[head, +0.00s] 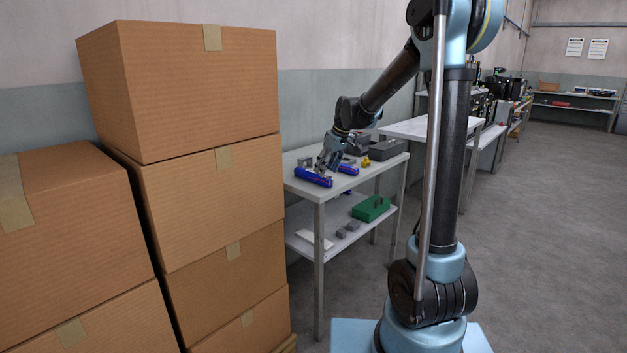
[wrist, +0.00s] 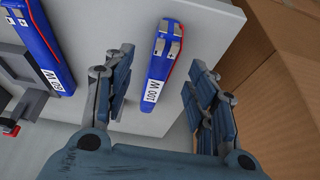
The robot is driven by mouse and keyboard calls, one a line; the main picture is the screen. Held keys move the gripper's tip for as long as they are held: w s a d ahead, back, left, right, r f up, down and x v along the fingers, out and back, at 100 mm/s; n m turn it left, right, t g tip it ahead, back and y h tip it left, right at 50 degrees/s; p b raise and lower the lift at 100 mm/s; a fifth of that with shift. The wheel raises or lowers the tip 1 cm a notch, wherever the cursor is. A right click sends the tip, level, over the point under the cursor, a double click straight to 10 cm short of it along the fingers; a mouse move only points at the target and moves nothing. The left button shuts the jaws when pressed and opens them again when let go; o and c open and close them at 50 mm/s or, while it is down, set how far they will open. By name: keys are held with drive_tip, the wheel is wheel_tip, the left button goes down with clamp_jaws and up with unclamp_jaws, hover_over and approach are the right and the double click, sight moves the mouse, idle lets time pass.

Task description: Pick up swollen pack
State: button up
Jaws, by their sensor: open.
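Two blue battery-like packs lie on the white table. The second blue pack (wrist: 46,55), with a similar white label and a red wire, lies to the left. In the head view the nearer pack (head: 313,178) is at the table's near left edge and the other pack (head: 347,168) is just beyond. My gripper (head: 325,166) is open above the nearer pack. I cannot tell from these frames which one is swollen.
Tall stacked cardboard boxes (head: 205,95) stand left of the white table (head: 327,189), close to my gripper's side in the wrist view (wrist: 285,100). Grey bins (head: 384,148) and a yellow item (head: 366,162) sit at the table's back. A green case (head: 371,209) is on the lower shelf.

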sight(312, 176)
drive_tip(key=shift+x, duration=2.55)
drive_tip(key=shift+s, duration=0.1)
drive_tip(key=c, duration=1.2)
